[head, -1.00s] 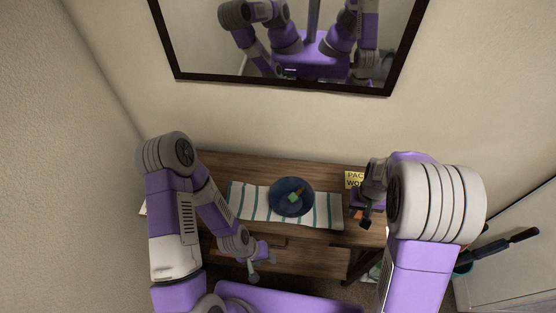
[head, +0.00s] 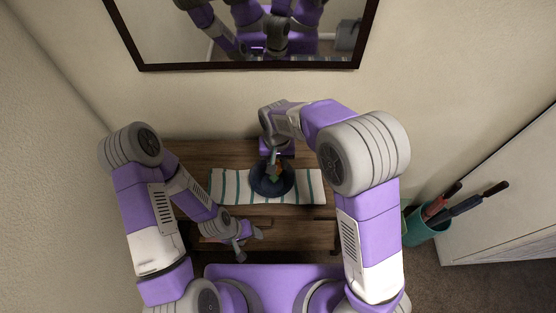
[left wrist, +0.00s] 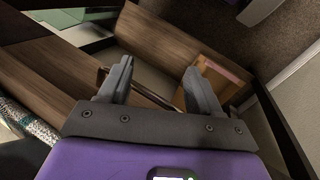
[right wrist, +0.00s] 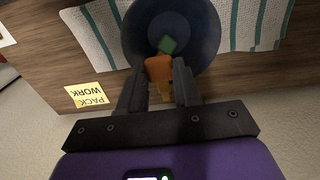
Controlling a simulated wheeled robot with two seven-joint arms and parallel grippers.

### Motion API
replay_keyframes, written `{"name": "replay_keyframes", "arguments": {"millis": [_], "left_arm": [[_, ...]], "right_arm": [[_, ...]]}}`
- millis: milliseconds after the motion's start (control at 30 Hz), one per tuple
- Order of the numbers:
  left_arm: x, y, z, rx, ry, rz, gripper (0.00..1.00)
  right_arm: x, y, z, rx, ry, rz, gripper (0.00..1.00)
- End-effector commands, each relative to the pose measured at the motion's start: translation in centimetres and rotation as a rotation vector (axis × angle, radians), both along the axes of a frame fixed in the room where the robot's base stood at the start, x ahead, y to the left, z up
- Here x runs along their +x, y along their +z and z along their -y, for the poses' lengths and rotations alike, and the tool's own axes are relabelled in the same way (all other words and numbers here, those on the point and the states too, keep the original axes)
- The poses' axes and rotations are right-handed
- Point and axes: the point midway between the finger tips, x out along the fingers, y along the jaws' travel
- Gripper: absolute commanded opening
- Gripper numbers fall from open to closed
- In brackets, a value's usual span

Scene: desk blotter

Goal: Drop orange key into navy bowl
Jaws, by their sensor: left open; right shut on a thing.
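The navy bowl (head: 258,187) sits on a striped cloth on the wooden desk; it also shows at the top of the right wrist view (right wrist: 203,38). The orange key (right wrist: 157,68) is between the fingers of my right gripper (right wrist: 159,78), which is shut on it. In the right wrist view the key overlaps the bowl, and in the head view this gripper (head: 274,164) is over the bowl. A green piece (right wrist: 167,45) shows inside the bowl. My left gripper (head: 247,238) is open and empty near the desk's front, also in the left wrist view (left wrist: 160,75).
The white cloth with teal stripes (head: 227,188) lies under the bowl. A yellow note (right wrist: 87,95) reading "PACK WORK" is by the desk edge. A framed mirror (head: 250,68) hangs behind. A teal bin (head: 424,228) stands on the floor at right.

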Motion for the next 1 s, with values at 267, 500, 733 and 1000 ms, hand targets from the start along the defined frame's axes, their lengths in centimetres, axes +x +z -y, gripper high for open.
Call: {"name": "replay_keyframes", "arguments": {"millis": [267, 500, 733, 1000], "left_arm": [[0.0, -3.1, 0.0, 0.0, 0.0, 0.0, 0.64], [0.0, -4.2, 0.0, 0.0, 0.0, 0.0, 0.64], [0.0, -4.0, 0.0, 0.0, 0.0, 0.0, 0.64], [0.0, -4.0, 0.0, 0.0, 0.0, 0.0, 0.64]], "right_arm": [[0.0, -3.8, 0.0, -0.001, 0.001, -0.001, 0.04], [0.0, -5.1, 0.1, 0.0, 0.002, 0.0, 0.04], [0.0, -5.0, 0.1, 0.0, 0.001, 0.0, 0.34], [0.0, -5.0, 0.1, 0.0, 0.001, 0.0, 0.62]]}}
